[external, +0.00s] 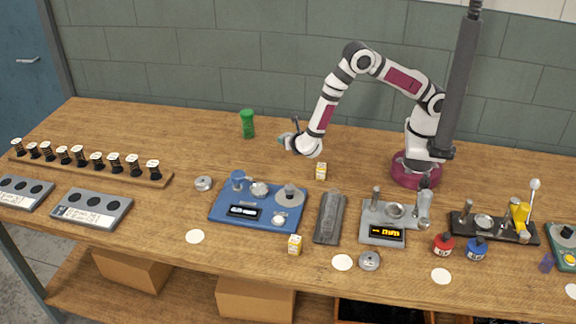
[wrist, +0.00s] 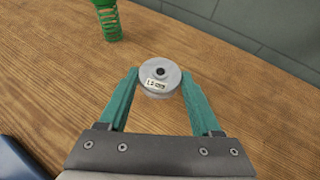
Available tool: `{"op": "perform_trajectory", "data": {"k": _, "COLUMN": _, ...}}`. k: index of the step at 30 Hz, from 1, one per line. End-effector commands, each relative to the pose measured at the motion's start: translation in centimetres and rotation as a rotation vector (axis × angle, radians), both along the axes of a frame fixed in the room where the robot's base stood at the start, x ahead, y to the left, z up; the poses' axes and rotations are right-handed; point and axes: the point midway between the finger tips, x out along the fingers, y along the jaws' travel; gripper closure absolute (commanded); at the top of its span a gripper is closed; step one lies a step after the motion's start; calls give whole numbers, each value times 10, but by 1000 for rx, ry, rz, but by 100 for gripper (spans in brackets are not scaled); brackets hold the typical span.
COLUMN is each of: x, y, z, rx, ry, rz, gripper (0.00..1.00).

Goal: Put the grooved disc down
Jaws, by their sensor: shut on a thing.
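The grooved disc (wrist: 159,70) is a grey, round, flanged piece with a dark centre hole and a small printed label on its side. My gripper (wrist: 160,80) has its two teal fingers shut on the disc, one on each side. In the external view my gripper (external: 287,141) is over the back middle of the bench, right of the green coil (external: 247,124). The disc is hard to make out there. I cannot tell whether it touches the wood or hangs just above it.
The green coil also stands at the upper left of the wrist view (wrist: 108,20). Bare wood surrounds the disc. The grey wall is behind.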

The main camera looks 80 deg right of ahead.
Motion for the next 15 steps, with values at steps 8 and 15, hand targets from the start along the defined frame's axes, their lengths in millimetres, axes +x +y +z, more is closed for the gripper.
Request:
{"op": "perform_trajectory", "data": {"k": 8, "x": 174, "y": 28, "z": 17, "rx": -1, "ry": -6, "rz": 367, "gripper": 100}}
{"op": "perform_trajectory", "data": {"k": 15, "x": 239, "y": 29, "z": 39, "rx": 0, "ry": 0, "rz": 529, "gripper": 100}}
